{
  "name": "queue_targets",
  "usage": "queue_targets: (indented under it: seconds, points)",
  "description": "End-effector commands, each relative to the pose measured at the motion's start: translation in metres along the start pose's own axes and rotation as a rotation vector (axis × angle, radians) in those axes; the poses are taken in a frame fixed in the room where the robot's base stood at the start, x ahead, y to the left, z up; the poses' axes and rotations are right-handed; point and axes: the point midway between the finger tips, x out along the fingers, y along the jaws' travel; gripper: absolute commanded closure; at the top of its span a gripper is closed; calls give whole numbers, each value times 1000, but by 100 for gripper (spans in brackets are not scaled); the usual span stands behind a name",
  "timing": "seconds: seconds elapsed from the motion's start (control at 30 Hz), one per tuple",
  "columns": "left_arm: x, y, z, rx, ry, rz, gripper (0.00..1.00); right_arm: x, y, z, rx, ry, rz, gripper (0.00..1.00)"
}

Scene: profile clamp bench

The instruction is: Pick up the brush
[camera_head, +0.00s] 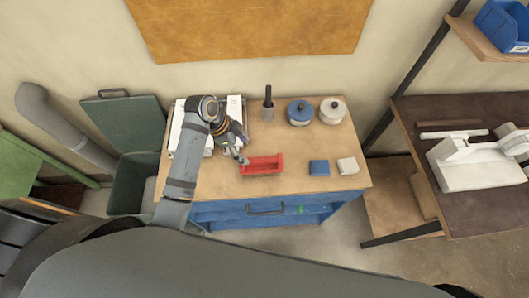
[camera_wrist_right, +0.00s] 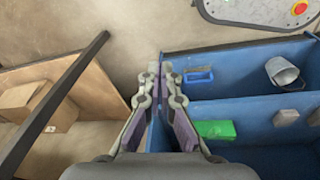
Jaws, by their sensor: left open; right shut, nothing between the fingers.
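An upright dark thing with a narrow handle and wider lower part (camera_head: 268,104) stands at the back of the wooden bench top; it may be the brush, but it is too small to be sure. My left gripper (camera_head: 242,157) is open, at the left end of a red open tray (camera_head: 266,170); I cannot tell if it touches it. It is apart from the dark thing, in front and to its left. My right gripper (camera_wrist_right: 160,70) is shut and empty in the right wrist view, over the edge of the blue cabinet. It does not show in the head view.
A blue lidded pot (camera_head: 299,112) and a cream lidded pot (camera_head: 332,110) stand at the back right. A blue block (camera_head: 319,168) and a cream block (camera_head: 347,166) lie in front. The cabinet holds a green box (camera_wrist_right: 214,130) and a grey bucket (camera_wrist_right: 284,72).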

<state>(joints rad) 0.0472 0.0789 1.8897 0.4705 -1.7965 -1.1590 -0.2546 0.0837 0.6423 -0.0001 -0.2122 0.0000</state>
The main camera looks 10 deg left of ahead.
Motion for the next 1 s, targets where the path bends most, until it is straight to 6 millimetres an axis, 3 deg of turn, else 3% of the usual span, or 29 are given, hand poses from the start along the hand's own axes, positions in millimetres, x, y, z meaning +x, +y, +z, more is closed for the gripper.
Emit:
queue_targets:
  seconds: [0.07, 0.2, 0.33, 0.43, 0.6, 0.67, 0.77, 1.0]
  points:
    - [5, 1, 0, -3, 1, 3, 30, -4, -1, 14, -1, -21, -1, 100]
    - [30, 2, -1, -6, 0, 4, 30, -15, -4, 63, -2, -99, -7, 100]
    - [47, 1, 0, -5, -1, 1, 30, -21, -8, 89, -2, -137, -11, 100]
    - [52, 0, 0, -4, -1, 0, 30, -20, -8, 77, -1, -120, -11, 100]
    - [61, 1, -1, -6, 0, 3, 30, -25, -5, 26, 1, -43, -9, 100]
    - [71, 1, -1, -7, -2, 3, 30, -31, -4, 17, 2, -32, -8, 100]
    - [89, 0, 0, -6, 0, 3, 30, -35, -2, 20, 1, -37, -6, 100]
    - [105, -1, 1, -4, -2, -2, 30, -40, 0, 60, -4, -100, -3, 100]
